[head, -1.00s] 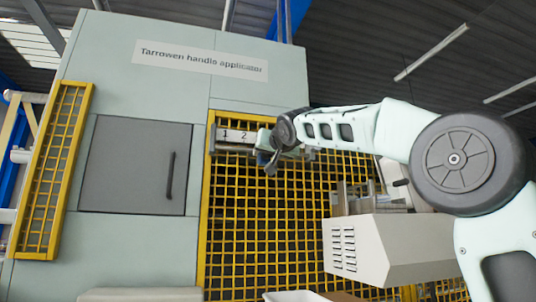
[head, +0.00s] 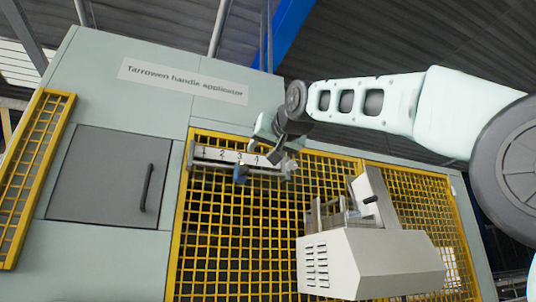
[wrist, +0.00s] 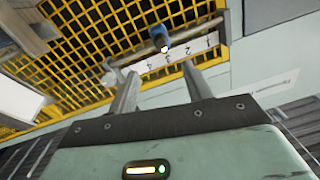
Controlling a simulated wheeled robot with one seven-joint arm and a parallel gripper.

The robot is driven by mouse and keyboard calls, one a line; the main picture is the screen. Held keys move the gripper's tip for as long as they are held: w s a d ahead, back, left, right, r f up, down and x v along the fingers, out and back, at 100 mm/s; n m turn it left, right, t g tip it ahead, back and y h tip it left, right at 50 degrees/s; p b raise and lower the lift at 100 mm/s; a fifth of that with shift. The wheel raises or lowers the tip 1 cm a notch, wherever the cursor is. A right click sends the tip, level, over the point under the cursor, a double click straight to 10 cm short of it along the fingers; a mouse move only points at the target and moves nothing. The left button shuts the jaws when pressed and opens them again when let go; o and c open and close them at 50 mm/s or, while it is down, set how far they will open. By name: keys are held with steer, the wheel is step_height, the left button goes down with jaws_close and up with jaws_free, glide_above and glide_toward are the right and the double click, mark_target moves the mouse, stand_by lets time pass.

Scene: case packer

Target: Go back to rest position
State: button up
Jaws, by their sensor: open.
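My gripper (head: 278,157) is at the end of my arm in the upper middle of the head view, near the right end of a white strip numbered 1 to 4 (head: 224,156). The strip is on a rail on the yellow mesh guard. In the wrist view both fingers of my gripper (wrist: 160,88) are apart with nothing held between them. A blue slider (head: 240,173) sits on the rail below the number 3. The blue slider (wrist: 160,37) shows beyond the fingertips in the wrist view, apart from them.
The grey-green handle applicator cabinet (head: 100,110) has a grey door (head: 95,185) with a dark handle. The yellow mesh guard (head: 230,240) covers its right part. A beige machine box (head: 370,262) with a black lever juts out below my arm.

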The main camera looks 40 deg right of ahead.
steer(key=shift+v, duration=0.85)
steer(key=w+a+f+n+g+y, duration=0.1)
steer(key=w+a+f, duration=0.15)
steer(key=f, duration=0.45)
steer(key=w+a+f+n+g+y, duration=0.1)
steer(key=w+a+f+g+y, duration=0.1)
steer(key=a+f, duration=0.35)
steer(key=w+a+f+n+g+y, duration=0.1)
steer(key=w+a+f, duration=0.1)
steer(key=f, duration=0.6)
steer(key=s+a+f+n+g+y, duration=0.15)
steer(key=a+f, duration=0.25)
steer(key=f, duration=0.4)
steer(key=s+a+f+n+g+y, duration=0.1)
steer(key=a+f+n+g, duration=0.2)
steer(key=f, duration=0.5)
steer(key=s+a+f+n+g, duration=0.1)
steer(key=s+a+f+g, duration=0.25)
steer(key=s+f, duration=0.45)
steer(key=s+a+f+n+g, duration=0.15)
steer(key=s+a+f, duration=0.3)
steer(key=f, duration=0.65)
steer(key=s+d+f+n+g+h, duration=0.2)
steer(key=s+f+g, duration=0.2)
steer(key=s+f, duration=0.7)
steer(key=s, duration=0.3)
steer(key=shift+s+d, duration=0.15)
steer(key=shift+d, duration=0.25)
